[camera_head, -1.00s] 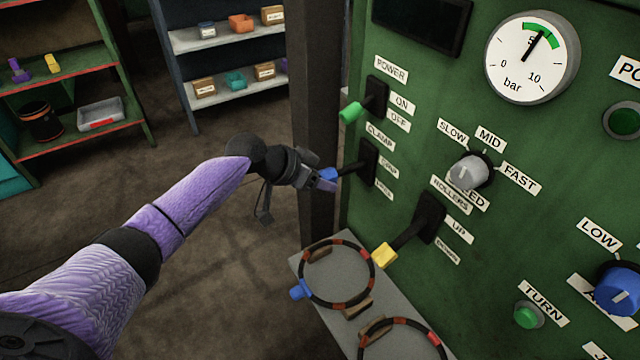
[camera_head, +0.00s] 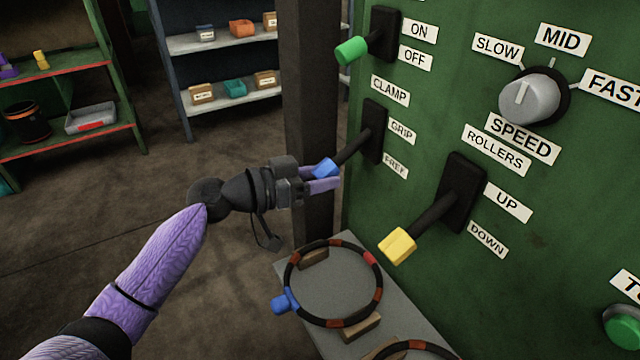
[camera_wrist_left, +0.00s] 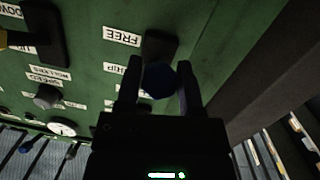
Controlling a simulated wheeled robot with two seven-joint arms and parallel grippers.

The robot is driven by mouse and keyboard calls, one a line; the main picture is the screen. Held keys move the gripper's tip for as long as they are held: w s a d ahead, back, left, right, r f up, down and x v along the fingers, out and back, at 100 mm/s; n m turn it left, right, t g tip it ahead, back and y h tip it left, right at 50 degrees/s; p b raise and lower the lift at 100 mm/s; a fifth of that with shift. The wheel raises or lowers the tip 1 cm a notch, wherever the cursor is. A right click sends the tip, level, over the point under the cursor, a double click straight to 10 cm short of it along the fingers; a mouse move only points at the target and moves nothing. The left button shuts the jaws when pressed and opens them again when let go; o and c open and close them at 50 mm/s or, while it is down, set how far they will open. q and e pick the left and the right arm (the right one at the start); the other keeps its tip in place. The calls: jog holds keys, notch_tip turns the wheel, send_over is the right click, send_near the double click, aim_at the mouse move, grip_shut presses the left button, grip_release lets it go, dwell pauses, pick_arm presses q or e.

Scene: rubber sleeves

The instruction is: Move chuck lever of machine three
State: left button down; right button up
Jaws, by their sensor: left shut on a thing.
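The clamp lever (camera_head: 352,149) sticks out from its black slot on the green machine panel (camera_head: 440,120), beside the labels CLAMP, GRIP and FREE. Its blue knob (camera_head: 324,168) sits between the fingers of my left gripper (camera_head: 325,177), which is shut on it. The lever points outward and slightly down. In the left wrist view the blue knob (camera_wrist_left: 159,80) shows between the two dark fingers, with the FREE label (camera_wrist_left: 122,36) beside it. My right gripper is not in view.
A green-knobbed power lever (camera_head: 352,50) is above, and a yellow-knobbed rollers lever (camera_head: 398,245) is lower right. A grey speed knob (camera_head: 530,97) is farther right. A grey ledge (camera_head: 340,285) with banded rings is below. A dark post (camera_head: 312,100) stands behind the gripper.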

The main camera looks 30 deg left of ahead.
pick_arm(q)
jog(key=shift+f, duration=0.1)
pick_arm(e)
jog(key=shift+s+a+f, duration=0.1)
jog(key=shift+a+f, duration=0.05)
pick_arm(q)
jog(key=shift+c, duration=1.1)
grip_release()
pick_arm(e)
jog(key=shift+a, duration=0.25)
pick_arm(q)
jog(key=p+v, duration=0.2)
jog(key=v, duration=0.7)
jog(key=shift+s+a+p, duration=0.2)
jog(key=shift+s+p, duration=0.15)
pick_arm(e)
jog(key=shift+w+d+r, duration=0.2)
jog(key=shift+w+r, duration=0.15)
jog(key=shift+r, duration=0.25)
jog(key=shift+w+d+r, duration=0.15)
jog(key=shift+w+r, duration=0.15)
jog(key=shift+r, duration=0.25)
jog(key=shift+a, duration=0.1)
